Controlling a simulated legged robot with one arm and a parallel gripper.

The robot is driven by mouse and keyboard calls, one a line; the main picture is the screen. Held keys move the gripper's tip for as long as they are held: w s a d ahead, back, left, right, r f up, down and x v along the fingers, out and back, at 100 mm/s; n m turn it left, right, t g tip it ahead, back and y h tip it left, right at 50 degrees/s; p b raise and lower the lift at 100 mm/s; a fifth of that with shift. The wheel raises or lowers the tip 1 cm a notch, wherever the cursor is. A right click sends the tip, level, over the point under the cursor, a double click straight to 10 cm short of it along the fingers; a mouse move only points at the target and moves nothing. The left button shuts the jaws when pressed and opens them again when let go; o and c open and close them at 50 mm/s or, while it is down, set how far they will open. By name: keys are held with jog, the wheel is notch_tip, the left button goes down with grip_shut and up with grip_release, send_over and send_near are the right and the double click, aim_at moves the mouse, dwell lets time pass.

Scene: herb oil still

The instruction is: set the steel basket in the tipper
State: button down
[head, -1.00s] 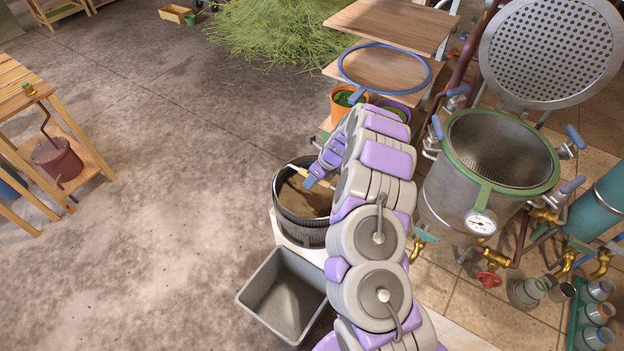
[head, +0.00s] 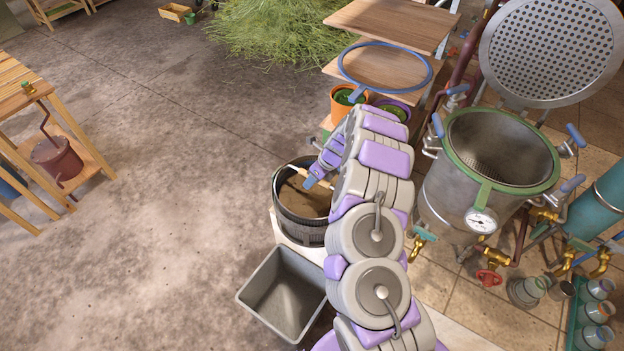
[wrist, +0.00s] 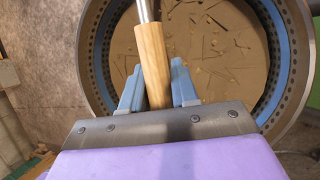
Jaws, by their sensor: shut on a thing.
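The steel basket (head: 303,232) appears as a dark, round, ribbed drum with an open top, left of my arm in the head view. The wrist view shows a perforated rim (wrist: 91,70), a blue band inside it and a brown floor with dry plant scraps. My gripper (head: 312,182) is at the mouth of the drum. In the wrist view my gripper (wrist: 157,88) is shut on a wooden handle (wrist: 153,60) with a steel rod running on out of frame. I cannot tell the tipper apart from the drum and the pale base (head: 285,235) under it.
A grey square bin (head: 284,290) stands just in front of the drum. The still pot (head: 455,195), its perforated lid raised, stands right of my arm. Orange (head: 340,106) and purple pots stand behind. Floor on the left is clear up to a wooden table.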

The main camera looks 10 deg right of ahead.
jog(key=shift+w, duration=0.1)
jog(key=c, duration=0.8)
grip_release()
jog(key=shift+r, duration=0.1)
notch_tip(320, 180, up, 9)
jog(key=p, duration=0.8)
